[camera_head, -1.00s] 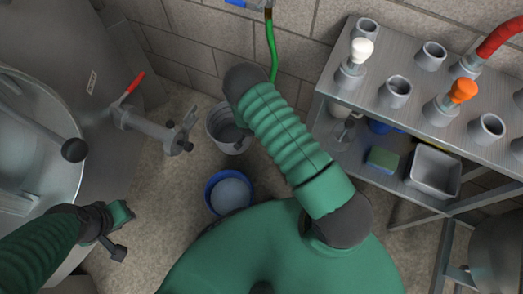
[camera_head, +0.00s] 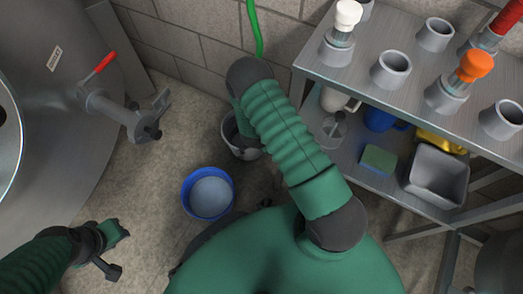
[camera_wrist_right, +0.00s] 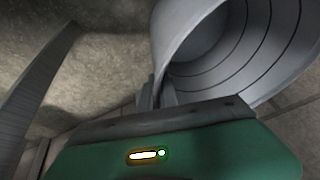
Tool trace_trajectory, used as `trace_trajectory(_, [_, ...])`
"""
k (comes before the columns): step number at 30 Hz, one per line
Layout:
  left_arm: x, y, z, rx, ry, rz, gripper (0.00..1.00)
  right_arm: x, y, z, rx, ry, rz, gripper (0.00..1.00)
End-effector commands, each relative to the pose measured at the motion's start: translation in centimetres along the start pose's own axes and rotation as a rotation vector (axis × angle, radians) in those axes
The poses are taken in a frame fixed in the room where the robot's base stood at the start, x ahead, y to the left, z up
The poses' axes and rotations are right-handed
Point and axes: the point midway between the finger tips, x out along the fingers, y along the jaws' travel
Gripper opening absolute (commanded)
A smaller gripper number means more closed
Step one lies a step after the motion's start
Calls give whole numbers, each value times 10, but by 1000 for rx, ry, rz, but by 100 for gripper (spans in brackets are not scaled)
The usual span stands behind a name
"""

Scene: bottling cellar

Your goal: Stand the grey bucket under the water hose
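The grey bucket (camera_head: 229,128) is upright near the floor by the back wall, partly hidden behind my right arm in the head view. I cannot tell whether it touches the floor. The right wrist view shows its ribbed inside (camera_wrist_right: 240,50). My right gripper (camera_wrist_right: 162,92) is shut on the bucket's rim, one finger on each side of the wall. A green hose (camera_head: 254,28) hangs down the wall, just above my right forearm; its lower end is hidden. My left gripper (camera_head: 117,252) is open and empty at the lower left.
A blue bucket (camera_head: 186,205) stands on the floor left of the grey one. A steel tank (camera_head: 60,120) with a red-handled valve (camera_head: 128,112) fills the left. A metal bench (camera_head: 372,38) with cups and bottles, a sponge (camera_head: 378,159) and a grey tub (camera_head: 437,178) stands right.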

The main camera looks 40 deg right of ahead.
Motion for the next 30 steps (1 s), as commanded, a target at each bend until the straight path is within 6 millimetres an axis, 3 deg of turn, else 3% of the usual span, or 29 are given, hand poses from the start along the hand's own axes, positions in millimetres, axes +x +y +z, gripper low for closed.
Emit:
trace_trajectory(1, [11,0,2,0,0,0,29,13,1,4,2,0,-2,0])
trace_trajectory(6, [30,0,7,0,0,0,29,38,5,15,1,0,-1,0])
trace_trajectory(16, [28,0,6,0,1,0,29,38,4,15,0,0,-2,0])
trace_trajectory(17, [27,0,6,0,1,0,29,37,4,14,0,-1,-2,9])
trace_trajectory(21, [27,0,6,0,1,0,29,37,4,14,0,-1,-2,27])
trace_trajectory(30, [26,0,6,0,1,0,29,36,4,14,0,-1,-2,28])
